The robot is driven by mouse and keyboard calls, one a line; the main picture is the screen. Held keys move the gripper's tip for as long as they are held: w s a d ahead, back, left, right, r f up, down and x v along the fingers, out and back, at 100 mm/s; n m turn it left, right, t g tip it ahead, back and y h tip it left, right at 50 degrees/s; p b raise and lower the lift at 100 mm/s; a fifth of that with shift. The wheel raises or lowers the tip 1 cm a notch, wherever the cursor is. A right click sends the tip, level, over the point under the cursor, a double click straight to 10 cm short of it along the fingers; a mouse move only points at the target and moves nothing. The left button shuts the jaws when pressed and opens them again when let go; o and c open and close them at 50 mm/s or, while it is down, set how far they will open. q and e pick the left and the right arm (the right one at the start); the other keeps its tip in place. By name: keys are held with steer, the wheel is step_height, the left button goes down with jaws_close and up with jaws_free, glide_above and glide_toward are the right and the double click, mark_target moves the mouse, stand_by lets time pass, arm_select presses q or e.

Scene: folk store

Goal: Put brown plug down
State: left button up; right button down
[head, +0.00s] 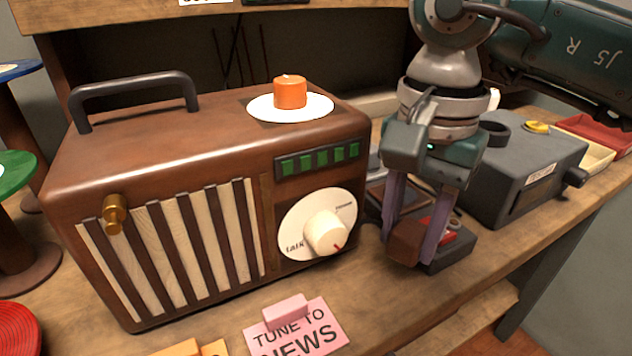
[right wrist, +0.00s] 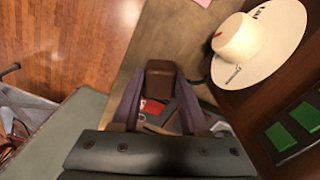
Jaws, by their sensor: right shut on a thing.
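My right gripper (head: 410,240) is shut on the brown plug (head: 407,243), a small dark brown block between its purple fingers. The plug also shows in the right wrist view (right wrist: 160,75), at the fingertips. It is just right of the radio's front, over or near the table; I cannot tell whether it touches the surface. A dark base with red parts (head: 448,246) is partly hidden behind the fingers. My left gripper is not in view.
A brown radio (head: 190,125) with a white dial (head: 325,230) stands left of the gripper. A grey box (head: 520,165) stands to the right. A pink sign (head: 300,335) with a block lies in front. Bare table (head: 370,300) lies between.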

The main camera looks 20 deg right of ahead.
mark_target(405, 255)
step_height(405, 255, down, 3)
steer(key=shift+r, duration=0.1)
steer(key=shift+f+b, duration=0.65)
steer(key=shift+b, duration=0.15)
steer(key=shift+c, duration=2.1)
jaws_free()
steer(key=shift+r, duration=0.2)
steer(key=shift+r+p, duration=0.9)
steer(key=shift+p, duration=0.05)
step_height(405, 255, up, 11)
steer(key=shift+r, duration=0.1)
